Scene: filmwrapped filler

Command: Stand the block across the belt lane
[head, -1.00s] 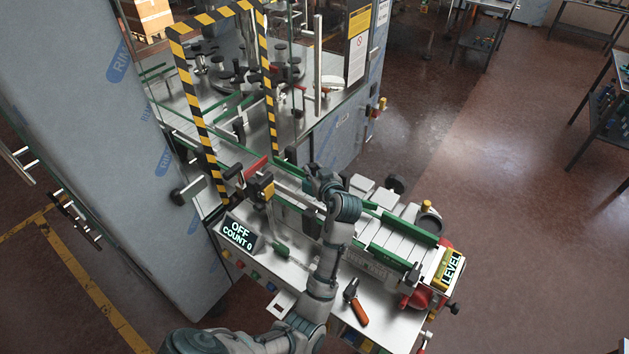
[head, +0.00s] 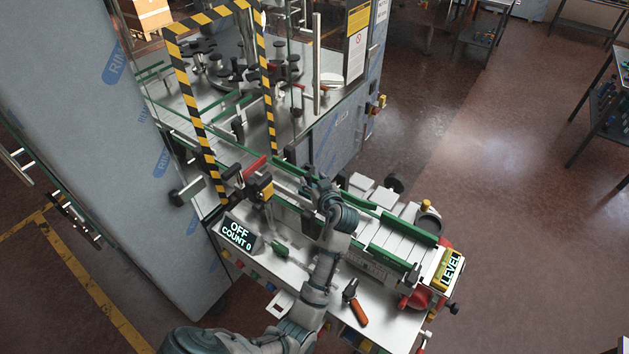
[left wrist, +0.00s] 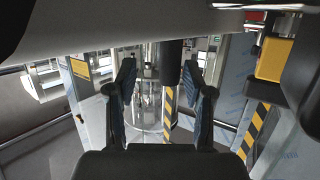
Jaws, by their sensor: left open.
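The belt lane (head: 392,238) runs between green side rails from the glass enclosure toward the lower right. My left gripper (head: 318,188) is over the lane near its middle, seen from above with its fingers partly hidden by the wrist. In the left wrist view its two dark fingers (left wrist: 159,100) stand apart with nothing between them. A small green piece (head: 280,249) lies on the bench beside the display; I cannot tell whether it is the block. No other clear block shows, and my arm hides part of the lane. My right gripper is not in view.
A display (head: 240,234) reads OFF, COUNT 0. A yellow LEVEL box (head: 447,270) stands at the lane's right end. A striped frame (head: 200,115) spans the enclosure mouth. A red bar (head: 254,166) is near the lane's left side.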

